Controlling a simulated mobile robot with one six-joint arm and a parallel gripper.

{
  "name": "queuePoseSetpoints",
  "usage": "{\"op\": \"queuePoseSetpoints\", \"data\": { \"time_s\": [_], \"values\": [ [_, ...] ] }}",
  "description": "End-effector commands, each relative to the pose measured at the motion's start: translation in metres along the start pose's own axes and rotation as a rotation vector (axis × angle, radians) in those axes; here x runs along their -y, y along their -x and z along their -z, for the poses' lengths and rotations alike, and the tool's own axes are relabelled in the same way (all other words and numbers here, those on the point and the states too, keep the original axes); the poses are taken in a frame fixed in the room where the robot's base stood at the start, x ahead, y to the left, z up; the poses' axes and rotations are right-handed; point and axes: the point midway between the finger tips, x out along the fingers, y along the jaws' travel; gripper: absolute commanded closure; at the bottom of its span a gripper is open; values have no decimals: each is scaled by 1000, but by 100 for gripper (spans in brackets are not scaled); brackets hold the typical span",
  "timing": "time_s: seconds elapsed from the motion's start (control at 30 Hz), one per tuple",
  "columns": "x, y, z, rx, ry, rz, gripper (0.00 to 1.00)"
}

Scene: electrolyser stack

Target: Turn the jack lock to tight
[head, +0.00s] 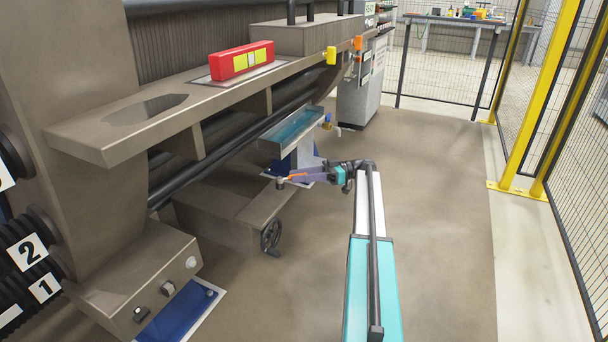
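My gripper (302,177) reaches in from the right at mid-frame, at the end of my teal and white arm. It is small and side-on here, so I cannot tell whether its fingers are open or shut. A small dark knob or handle (281,183) shows at its tip; I cannot tell whether they touch. Below and to the left is a brown box-shaped unit (225,213) with a dark handwheel (271,237) on its front. I cannot tell for certain which of these parts is the jack lock, and no tight marking is readable.
A tray of bluish liquid (292,126) stands on a blue base just behind my gripper, with a brass-coloured valve (327,122) at its end. A brown ledge with a red and yellow level (241,61) overhangs at left. Open floor (440,210) lies right, bounded by a fence.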

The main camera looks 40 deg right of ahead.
Motion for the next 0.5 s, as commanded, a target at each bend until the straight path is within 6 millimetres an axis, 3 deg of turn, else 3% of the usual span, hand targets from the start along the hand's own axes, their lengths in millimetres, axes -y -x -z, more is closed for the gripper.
{"op": "queuePoseSetpoints", "data": {
  "time_s": [0.3, 0.5],
  "values": [
    [1, -1, 0, 1, 0, 6, 65],
    [0, 15, 2, 0, -1, 4, 65]
  ]
}}
